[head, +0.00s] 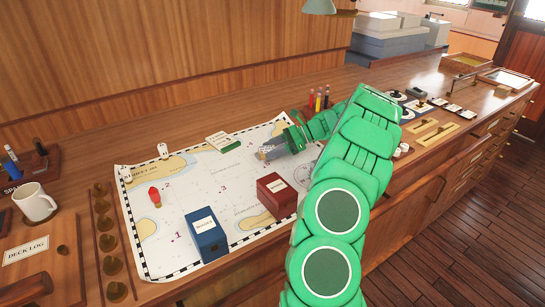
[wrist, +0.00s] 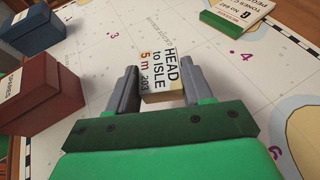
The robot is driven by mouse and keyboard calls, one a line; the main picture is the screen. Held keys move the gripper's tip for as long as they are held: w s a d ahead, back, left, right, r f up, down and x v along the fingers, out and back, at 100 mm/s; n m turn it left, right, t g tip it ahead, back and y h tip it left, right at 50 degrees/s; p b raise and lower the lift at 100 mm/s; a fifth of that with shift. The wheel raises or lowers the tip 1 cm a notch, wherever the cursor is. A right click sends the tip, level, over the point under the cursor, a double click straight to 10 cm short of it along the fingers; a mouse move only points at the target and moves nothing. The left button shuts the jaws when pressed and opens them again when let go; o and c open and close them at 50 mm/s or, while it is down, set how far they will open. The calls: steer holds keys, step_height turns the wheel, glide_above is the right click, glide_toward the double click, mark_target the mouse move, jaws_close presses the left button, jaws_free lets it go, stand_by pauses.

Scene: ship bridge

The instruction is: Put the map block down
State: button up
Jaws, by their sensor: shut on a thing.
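My green gripper (head: 272,152) is over the right part of the chart in the head view. In the wrist view its grey fingers (wrist: 155,88) are shut on a small block (wrist: 158,68) with a white printed label reading "HEAD to ISLE 5 m 203". The block sits between the two fingers. In the head view only a bit of the block (head: 263,153) shows. Whether its underside touches the chart cannot be told. The chart (head: 215,180) lies flat on the wooden counter.
A blue box (head: 207,238) and a dark red box (head: 276,196) stand on the chart's near side. A green-edged block (head: 222,142) lies near its back edge. A red piece (head: 154,196) stands at the left. A mug (head: 36,203) is further left. The chart's middle is mostly clear.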

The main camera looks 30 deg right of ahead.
steer(key=shift+w+f, duration=0.1)
steer(key=shift+f, duration=1.5)
steer(key=shift+f, duration=0.15)
steer(key=o, duration=1)
